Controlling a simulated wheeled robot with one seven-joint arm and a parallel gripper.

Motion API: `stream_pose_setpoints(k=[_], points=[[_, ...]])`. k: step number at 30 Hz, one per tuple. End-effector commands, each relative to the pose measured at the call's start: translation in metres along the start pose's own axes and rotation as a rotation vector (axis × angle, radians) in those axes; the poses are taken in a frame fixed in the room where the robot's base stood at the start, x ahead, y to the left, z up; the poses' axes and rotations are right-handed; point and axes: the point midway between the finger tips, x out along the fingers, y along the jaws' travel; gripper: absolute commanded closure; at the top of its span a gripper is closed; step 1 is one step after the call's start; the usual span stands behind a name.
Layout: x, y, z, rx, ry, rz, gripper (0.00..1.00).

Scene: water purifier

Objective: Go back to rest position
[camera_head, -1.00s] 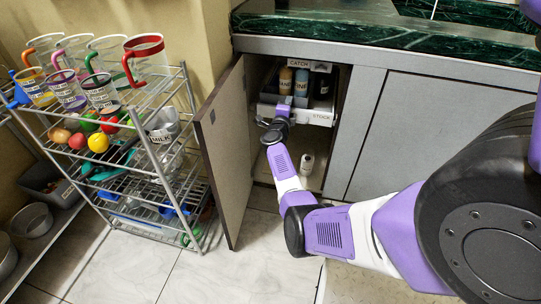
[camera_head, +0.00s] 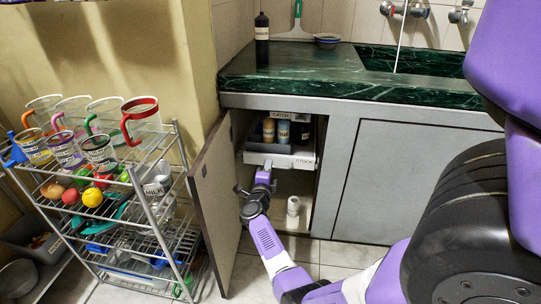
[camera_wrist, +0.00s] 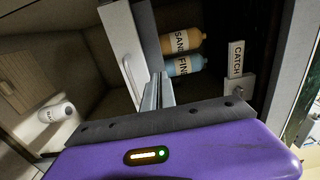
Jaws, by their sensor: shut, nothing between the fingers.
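My gripper (camera_wrist: 157,92) shows in the wrist view with its fingers together and nothing between them. In the head view my gripper (camera_head: 264,172) is at the open cabinet, in front of the stock box (camera_head: 297,160). The box sits high inside the cabinet. It holds several bottles, among them a tan one (camera_wrist: 182,40) and a blue one (camera_wrist: 184,66) in the wrist view. I cannot tell whether the fingers touch the box.
The cabinet door (camera_head: 216,200) stands open to the left of my arm. A wire rack (camera_head: 150,205) with mugs and fruit stands farther left. A small white container (camera_head: 293,206) stands on the cabinet floor. A green counter (camera_head: 300,82) is above. Floor tiles show in front.

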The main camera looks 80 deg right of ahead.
Motion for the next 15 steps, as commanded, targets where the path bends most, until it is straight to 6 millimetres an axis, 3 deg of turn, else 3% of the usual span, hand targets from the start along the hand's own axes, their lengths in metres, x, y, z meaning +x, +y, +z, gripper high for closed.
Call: stream_pose_setpoints(k=[6, 15], points=[[-0.028, -0.002, 0.001, 0.0, -0.002, 0.0, 1.0], [-0.034, 0.0, 0.0, 0.001, 0.001, -0.001, 1.0]])
